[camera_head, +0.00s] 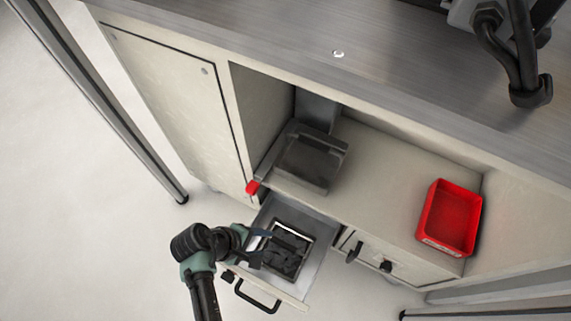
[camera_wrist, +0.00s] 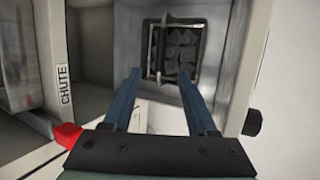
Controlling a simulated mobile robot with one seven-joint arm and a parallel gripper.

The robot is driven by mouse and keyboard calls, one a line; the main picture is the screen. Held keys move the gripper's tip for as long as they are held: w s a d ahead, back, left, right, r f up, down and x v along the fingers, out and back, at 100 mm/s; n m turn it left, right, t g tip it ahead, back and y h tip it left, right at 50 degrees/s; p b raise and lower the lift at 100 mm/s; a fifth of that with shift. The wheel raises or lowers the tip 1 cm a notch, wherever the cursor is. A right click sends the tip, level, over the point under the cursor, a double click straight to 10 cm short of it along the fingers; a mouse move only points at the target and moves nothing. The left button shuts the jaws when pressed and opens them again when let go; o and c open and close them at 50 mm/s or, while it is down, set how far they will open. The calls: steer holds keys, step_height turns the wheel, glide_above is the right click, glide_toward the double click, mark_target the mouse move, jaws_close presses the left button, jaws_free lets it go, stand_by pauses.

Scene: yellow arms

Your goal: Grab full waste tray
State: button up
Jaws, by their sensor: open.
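The waste tray (camera_head: 286,249) is dark with a pale rim and holds several dark grey chunks. It sits inside an open drawer (camera_head: 318,240) low in the cabinet. The tray also shows at the top of the wrist view (camera_wrist: 150,52), with a bar across its left part. My gripper (camera_head: 268,244) is at the tray's left side in the head view. In the wrist view its two blue fingers (camera_wrist: 160,98) are apart with nothing between them, pointing toward the tray. I cannot tell whether a finger touches the tray.
A red-ended lever (camera_head: 253,186) sticks out beside a grey chute box (camera_head: 309,160) above the drawer. A red bin (camera_head: 450,217) stands on the shelf at right. The drawer's black handle (camera_head: 257,298) juts forward. A closed drawer with a dark knob (camera_head: 386,266) is at right.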

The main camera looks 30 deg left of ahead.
mark_target(282, 245)
steer(key=b+x, duration=0.4)
steer(key=x, duration=0.3)
steer(key=shift+w+d+f, duration=0.15)
steer(key=shift+f, duration=0.15)
steer(key=b+x, duration=0.4)
steer(key=x, duration=0.1)
steer(key=shift+d+f, duration=0.1)
steer(key=shift+c, duration=0.3)
jaws_close()
stand_by(0.7)
